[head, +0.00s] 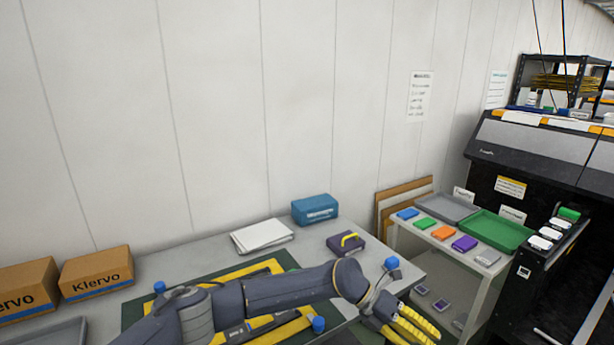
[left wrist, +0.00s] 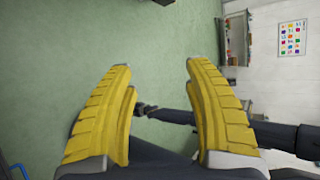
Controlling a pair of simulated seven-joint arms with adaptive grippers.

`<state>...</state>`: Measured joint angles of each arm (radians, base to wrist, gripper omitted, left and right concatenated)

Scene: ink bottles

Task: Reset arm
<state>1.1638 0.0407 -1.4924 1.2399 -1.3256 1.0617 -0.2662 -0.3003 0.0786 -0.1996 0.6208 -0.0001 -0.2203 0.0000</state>
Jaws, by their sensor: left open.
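My left arm reaches across the grey work table (head: 190,262) from the left in the head view. My left gripper (head: 408,325), with yellow ribbed fingers, is at the bottom, past the table's right end and in front of the white side table. In the left wrist view the two fingers of this gripper (left wrist: 158,70) stand wide apart with nothing between them, and the green floor (left wrist: 165,40) shows behind. A dark arm-like part crosses below the gap there; I cannot tell its end clearly. My right gripper cannot be made out in either view.
Klervo boxes (head: 97,272), papers (head: 261,236), a blue case (head: 314,209) and a purple box (head: 346,244) stand on the work table. The side table holds blue, green, orange (head: 443,232) and purple (head: 464,243) items and a green tray (head: 497,231). A black printer (head: 540,155) stands right.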

